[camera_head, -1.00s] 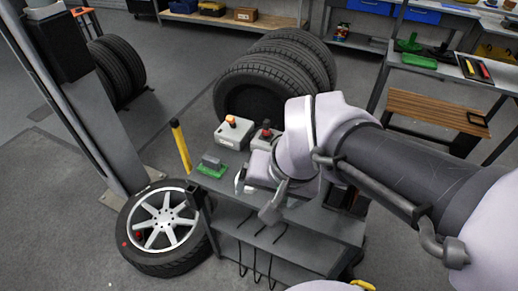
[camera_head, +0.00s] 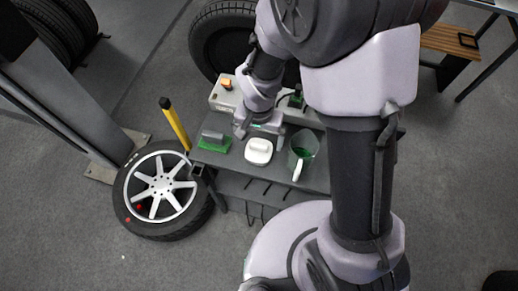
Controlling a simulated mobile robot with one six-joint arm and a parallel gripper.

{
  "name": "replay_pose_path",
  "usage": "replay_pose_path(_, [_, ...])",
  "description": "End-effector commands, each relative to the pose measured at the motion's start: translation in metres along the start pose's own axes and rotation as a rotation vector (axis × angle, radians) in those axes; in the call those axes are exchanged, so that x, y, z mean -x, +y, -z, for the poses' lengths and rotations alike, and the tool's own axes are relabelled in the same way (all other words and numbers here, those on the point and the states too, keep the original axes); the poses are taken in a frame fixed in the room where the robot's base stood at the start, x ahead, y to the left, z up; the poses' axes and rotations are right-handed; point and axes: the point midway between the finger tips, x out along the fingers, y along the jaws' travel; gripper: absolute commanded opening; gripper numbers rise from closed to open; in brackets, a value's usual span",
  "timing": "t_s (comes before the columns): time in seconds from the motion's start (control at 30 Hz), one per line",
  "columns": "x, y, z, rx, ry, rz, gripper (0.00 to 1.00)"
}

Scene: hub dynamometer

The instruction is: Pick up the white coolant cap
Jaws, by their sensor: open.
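The white coolant cap (camera_head: 259,151), a rounded white piece with a raised bar across its top, sits on the dark top of the cart (camera_head: 232,168), between a green pad and a clear jug. My gripper (camera_head: 259,132) is just behind the cap, toward the top of the picture. It is open, with its fingers spread left and right, and it looks empty. Its height above the cart and whether it touches the cap cannot be told.
A grey block on a green pad (camera_head: 214,144) lies to the cap's left. A clear jug (camera_head: 302,150) with green contents stands close to its right. A box with an orange knob (camera_head: 226,88) is behind. A yellow post (camera_head: 175,124) and wheel (camera_head: 158,188) are at left.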

Motion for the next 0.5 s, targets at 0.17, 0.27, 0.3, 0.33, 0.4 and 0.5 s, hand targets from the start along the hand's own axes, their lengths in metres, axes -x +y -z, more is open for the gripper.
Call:
replay_pose_path(0.17, [-0.017,0.0,0.0,-0.001,0.0,0.0,0.96])
replay_pose_path(0.27, [-0.037,0.0,0.001,-0.001,-0.001,-0.001,0.96])
replay_pose_path(0.3, [-0.047,0.0,0.002,-0.002,-0.002,-0.001,0.96])
replay_pose_path(0.33, [-0.053,0.0,0.002,-0.001,-0.002,-0.001,0.96])
replay_pose_path(0.4, [-0.061,0.0,0.002,-0.001,-0.001,0.0,0.96])
replay_pose_path(0.5, [-0.06,0.0,0.002,0.0,0.001,0.001,0.96])
